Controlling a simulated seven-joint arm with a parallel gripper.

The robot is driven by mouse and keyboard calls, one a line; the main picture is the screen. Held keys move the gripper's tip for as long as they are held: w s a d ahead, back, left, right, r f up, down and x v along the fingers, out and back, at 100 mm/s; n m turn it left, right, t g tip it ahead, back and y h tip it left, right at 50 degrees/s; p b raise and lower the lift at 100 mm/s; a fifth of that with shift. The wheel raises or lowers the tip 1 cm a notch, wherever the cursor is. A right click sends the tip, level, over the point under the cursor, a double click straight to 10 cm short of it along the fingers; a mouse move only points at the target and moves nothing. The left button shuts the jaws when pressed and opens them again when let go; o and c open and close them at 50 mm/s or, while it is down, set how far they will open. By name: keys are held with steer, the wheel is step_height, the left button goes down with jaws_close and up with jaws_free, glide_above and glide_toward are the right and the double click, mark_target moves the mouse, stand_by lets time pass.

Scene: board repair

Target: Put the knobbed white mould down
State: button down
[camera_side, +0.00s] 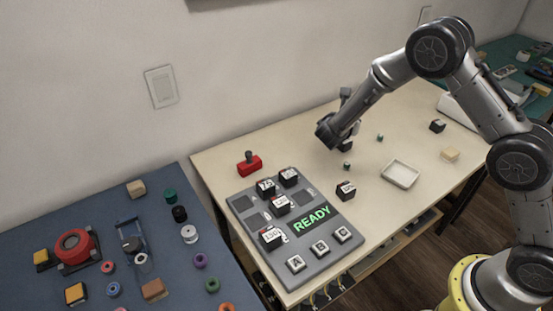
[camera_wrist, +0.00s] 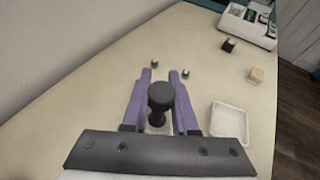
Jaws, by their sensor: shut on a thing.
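My gripper (camera_wrist: 160,82) has purple fingers in the wrist view, one on each side of a dark round knob (camera_wrist: 161,95). It is shut on the knobbed white mould, and a small pale part of the mould (camera_wrist: 158,129) shows below the knob. The fingers and knob hide most of the mould. I cannot tell whether the mould touches the table.
A white tray (camera_side: 400,174) lies to the right, with a yellow block (camera_side: 450,155) and black block (camera_side: 437,125) beyond. Small green parts (camera_side: 380,137) (camera_wrist: 154,64) are near my gripper.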

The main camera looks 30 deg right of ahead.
steer(key=w+a+n+t+y, duration=0.2)
steer(key=a+n+t, duration=0.1)
steer(key=a, duration=1)
steer(key=w+f, duration=0.3)
steer(key=w, duration=0.1)
steer(key=w+a+f, duration=0.1)
steer(key=w+f, duration=0.2)
steer(key=w, duration=0.1)
steer(key=w+f, duration=0.3)
steer(key=w, duration=0.2)
steer(key=shift+a+f, duration=0.25)
steer(key=shift+f, duration=0.05)
steer(key=shift+w+f, duration=0.1)
steer(key=shift+f, duration=0.1)
steer(key=shift+w+f, duration=0.1)
steer(key=shift+f, duration=1.55)
steer(key=shift+f, duration=0.15)
steer(key=c, duration=0.7)
jaws_free()
